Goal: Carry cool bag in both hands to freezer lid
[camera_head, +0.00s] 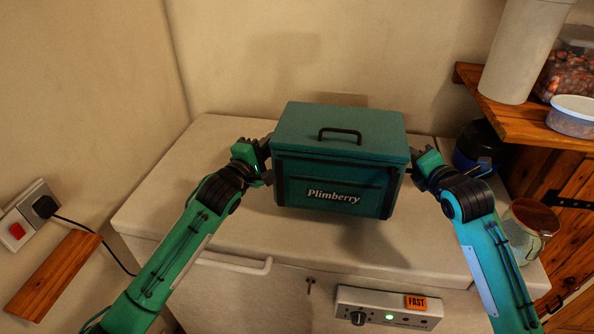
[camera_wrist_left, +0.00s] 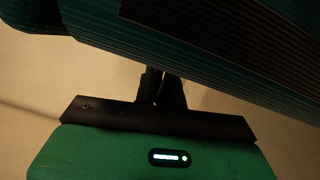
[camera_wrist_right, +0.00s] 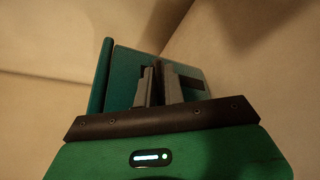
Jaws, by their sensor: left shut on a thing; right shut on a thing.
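The teal cool bag (camera_head: 338,150), marked Plimberry with a black handle on top, is upright over the white freezer lid (camera_head: 235,215). A shadow lies on the lid below and right of the bag, so it looks held above the lid; the gap's size is unclear. My left gripper (camera_head: 266,160) is shut on the bag's left side, and its fingers (camera_wrist_left: 160,88) meet the bag in the left wrist view. My right gripper (camera_head: 414,168) is shut on the bag's right side; its fingers (camera_wrist_right: 160,85) show against the teal side in the right wrist view. The bag's back is hidden.
Right of the bag, a dark blue round object (camera_head: 478,150) and a mug (camera_head: 527,228) stand near the lid's right side. A pine shelf (camera_head: 520,118) holds a white cylinder (camera_head: 522,50) and tubs. A wall rises behind. The lid's left part is clear.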

